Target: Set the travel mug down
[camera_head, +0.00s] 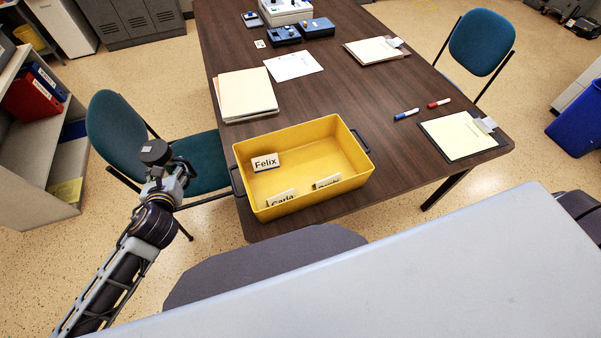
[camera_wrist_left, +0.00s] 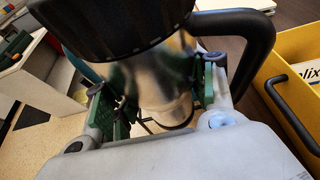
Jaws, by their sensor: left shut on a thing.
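The travel mug (camera_wrist_left: 150,70) has a steel body, a wide black lid and a black handle. My left gripper (camera_wrist_left: 166,98) is shut on its body, with a green-padded finger on each side. In the head view the mug (camera_head: 155,151) shows as a small dark top above my left gripper (camera_head: 166,175). They appear left of the dark wooden table (camera_head: 345,75), in front of the teal chair. The mug's base is mostly hidden. My right gripper is not in view.
A yellow crate (camera_head: 350,137) with name signs stands at the table's near end. A stack of folders (camera_head: 247,93) lies behind it. A clipboard (camera_head: 455,137) and two markers lie to the right. A teal chair (camera_head: 112,135) stands beside the table's left edge. Bare tabletop shows right of the crate.

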